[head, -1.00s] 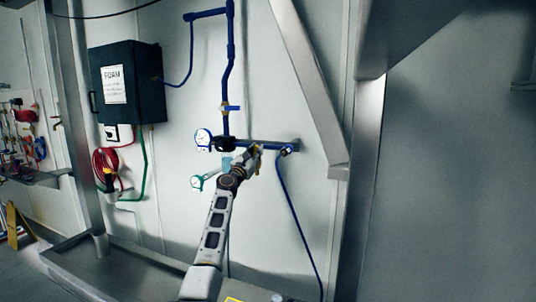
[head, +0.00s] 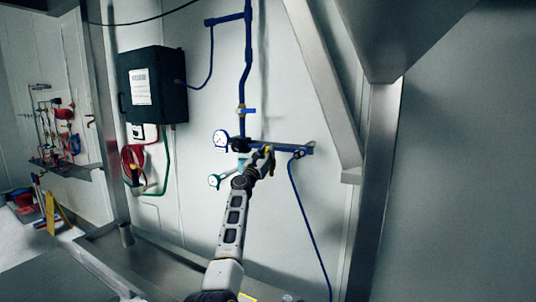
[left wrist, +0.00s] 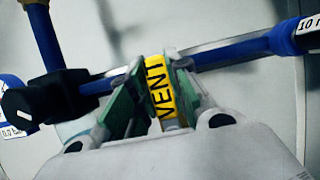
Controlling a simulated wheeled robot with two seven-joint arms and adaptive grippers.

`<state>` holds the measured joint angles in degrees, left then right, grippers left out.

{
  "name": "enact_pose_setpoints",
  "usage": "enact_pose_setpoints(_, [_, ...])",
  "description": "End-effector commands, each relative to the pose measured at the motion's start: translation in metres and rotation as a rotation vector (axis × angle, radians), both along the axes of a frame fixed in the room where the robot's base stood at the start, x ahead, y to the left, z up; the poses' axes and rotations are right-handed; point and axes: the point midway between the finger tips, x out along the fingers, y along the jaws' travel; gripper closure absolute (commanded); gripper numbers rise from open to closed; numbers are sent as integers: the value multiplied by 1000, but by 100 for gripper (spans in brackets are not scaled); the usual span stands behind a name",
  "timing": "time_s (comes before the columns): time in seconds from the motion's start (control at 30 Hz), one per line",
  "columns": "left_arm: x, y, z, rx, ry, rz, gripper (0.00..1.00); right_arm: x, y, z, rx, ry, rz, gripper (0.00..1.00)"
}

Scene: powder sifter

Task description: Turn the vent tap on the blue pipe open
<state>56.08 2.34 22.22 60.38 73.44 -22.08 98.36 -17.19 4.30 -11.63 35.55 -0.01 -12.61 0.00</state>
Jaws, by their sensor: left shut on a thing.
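The blue pipe (head: 243,85) runs down the wall and joins a horizontal blue pipe (head: 297,149), which also crosses the left wrist view (left wrist: 238,49). A yellow tag marked VENT (left wrist: 164,88) sits between my left gripper's green-padded fingers, just in front of the horizontal pipe. My left gripper (head: 266,154) reaches up to this pipe in the head view; its fingers (left wrist: 150,98) are closed on the yellow VENT piece. The fingers hide the tap's body, so its turn angle cannot be told. My right gripper is not in view.
Two round gauges, one blue-rimmed (head: 221,140) and one teal (head: 214,181), sit left of the gripper. A black knob (left wrist: 45,98) is close on its left. A dark FOAM box (head: 153,85) hangs further left; a slanted steel brace (head: 325,85) stands right.

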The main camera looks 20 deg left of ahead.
Motion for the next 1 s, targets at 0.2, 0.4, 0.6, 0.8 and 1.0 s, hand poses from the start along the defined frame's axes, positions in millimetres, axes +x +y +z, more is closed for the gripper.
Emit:
enact_pose_setpoints(0.2, [0,0,-2,-2,2,-1,61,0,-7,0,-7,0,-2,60])
enact_pose_setpoints(0.4, [0,0,-1,-1,1,0,59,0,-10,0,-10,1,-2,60])
enact_pose_setpoints(0.6, [0,0,-1,0,0,0,59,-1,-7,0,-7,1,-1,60])
enact_pose_setpoints(0.8, [-4,0,-3,0,1,0,59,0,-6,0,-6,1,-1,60])
enact_pose_setpoints(1.0, [-13,1,-7,0,0,1,59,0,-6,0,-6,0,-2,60])
